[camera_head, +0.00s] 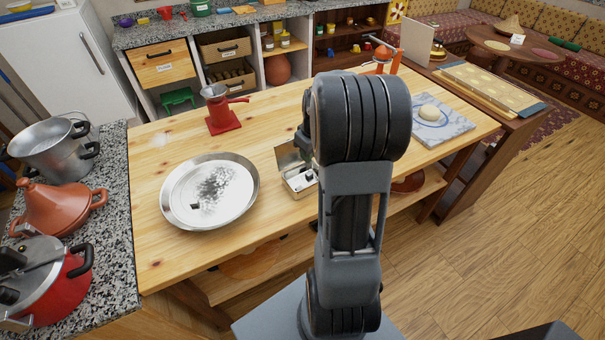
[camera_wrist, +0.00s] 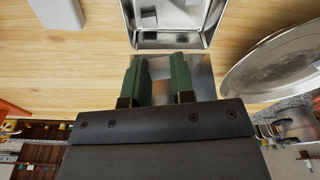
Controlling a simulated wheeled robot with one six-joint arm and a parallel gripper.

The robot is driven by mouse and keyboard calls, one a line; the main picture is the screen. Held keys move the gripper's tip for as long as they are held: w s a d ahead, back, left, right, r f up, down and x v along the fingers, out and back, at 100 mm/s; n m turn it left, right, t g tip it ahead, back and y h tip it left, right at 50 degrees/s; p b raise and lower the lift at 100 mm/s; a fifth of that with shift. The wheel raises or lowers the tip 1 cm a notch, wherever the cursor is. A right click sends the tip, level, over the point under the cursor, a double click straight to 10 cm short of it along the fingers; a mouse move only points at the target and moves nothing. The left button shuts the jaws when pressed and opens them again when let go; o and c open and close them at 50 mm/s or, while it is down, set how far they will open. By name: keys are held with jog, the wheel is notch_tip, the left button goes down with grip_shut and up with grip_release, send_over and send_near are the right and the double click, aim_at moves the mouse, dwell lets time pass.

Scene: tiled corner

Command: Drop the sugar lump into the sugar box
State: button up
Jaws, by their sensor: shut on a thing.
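The sugar box (camera_head: 304,191) is a small metal box standing open on the wooden table, with its lid (camera_head: 288,155) raised at the back. In the wrist view the sugar box (camera_wrist: 170,43) is at the top, with pale lumps inside. My gripper (camera_wrist: 160,66) shows as two green fingers just below the box's near rim, over the shiny lid. In the head view my arm hides the gripper and lump.
A round metal tray (camera_head: 240,208) with dark specks lies left of the box. A red grinder (camera_head: 223,118) stands behind it. A marble board (camera_head: 450,128) with a dough ball lies to the right. Pots stand on the left counter. Bare wood lies between tray and grinder.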

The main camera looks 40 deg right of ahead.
jog(key=shift+f, duration=0.65)
jog(key=o, duration=1)
jog(key=shift+c, duration=0.2)
jog(key=shift+r, duration=0.15)
notch_tip(320, 180, up, 14)
jog(key=s+b, duration=0.1)
jog(key=shift+s+f, duration=0.25)
jog(key=shift+s, duration=0.1)
jog(key=shift+d, duration=0.1)
